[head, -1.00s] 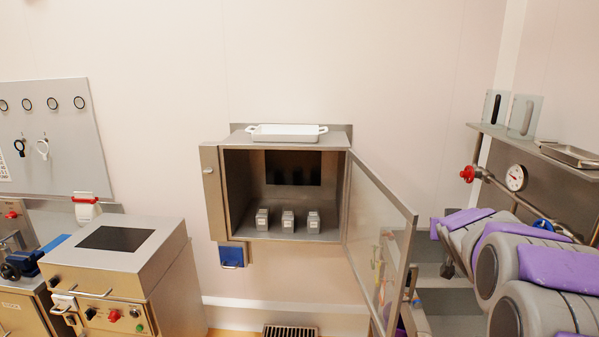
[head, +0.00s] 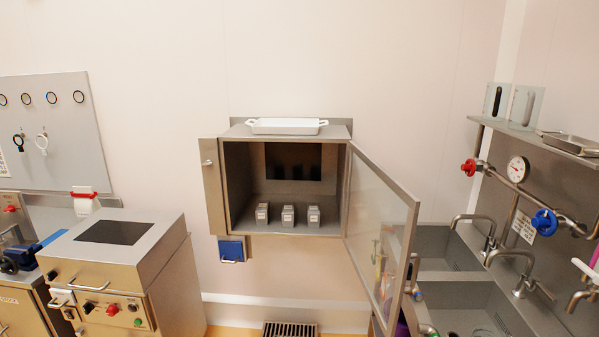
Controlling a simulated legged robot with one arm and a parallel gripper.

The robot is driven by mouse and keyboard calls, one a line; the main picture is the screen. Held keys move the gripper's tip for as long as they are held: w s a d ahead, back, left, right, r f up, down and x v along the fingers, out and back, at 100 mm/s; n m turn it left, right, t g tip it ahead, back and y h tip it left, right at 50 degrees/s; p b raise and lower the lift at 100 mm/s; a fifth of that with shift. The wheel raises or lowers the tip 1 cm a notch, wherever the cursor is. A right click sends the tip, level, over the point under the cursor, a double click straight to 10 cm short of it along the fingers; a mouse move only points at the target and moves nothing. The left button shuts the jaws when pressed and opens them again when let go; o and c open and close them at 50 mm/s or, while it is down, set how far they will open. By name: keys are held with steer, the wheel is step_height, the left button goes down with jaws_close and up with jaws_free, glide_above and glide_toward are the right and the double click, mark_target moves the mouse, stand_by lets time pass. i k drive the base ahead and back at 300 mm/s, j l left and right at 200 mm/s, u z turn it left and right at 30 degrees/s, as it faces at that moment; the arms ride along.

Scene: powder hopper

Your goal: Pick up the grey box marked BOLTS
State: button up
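Three small grey boxes with pale labels stand in a row on the floor of an open steel wall cabinet (head: 213,187): a left box (head: 262,214), a middle box (head: 288,215) and a right box (head: 313,215). The labels are too small to read, so I cannot tell which is marked BOLTS. The boxes stand upright and apart from each other. My gripper is not in view.
The cabinet's glazed door (head: 381,235) stands open to the right. A white tray (head: 286,126) lies on top. A steel machine (head: 120,262) stands at lower left. A sink (head: 447,246) with taps and a red valve (head: 468,167) is at right.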

mark_target(263, 208)
steer(key=i+j, duration=0.2)
steer(key=j, duration=0.2)
steer(key=i+j+u, duration=0.1)
steer(key=j, duration=0.3)
steer(key=i+j, duration=0.25)
steer(key=i+l+u, duration=0.1)
steer(key=i, duration=0.4)
steer(key=i+l, duration=0.25)
steer(key=i, duration=0.25)
steer(key=i+l+u, duration=0.15)
steer(key=i, duration=0.35)
steer(key=i+l, duration=0.15)
steer(key=l, duration=0.15)
steer(key=i+l, duration=0.15)
steer(key=l, duration=0.1)
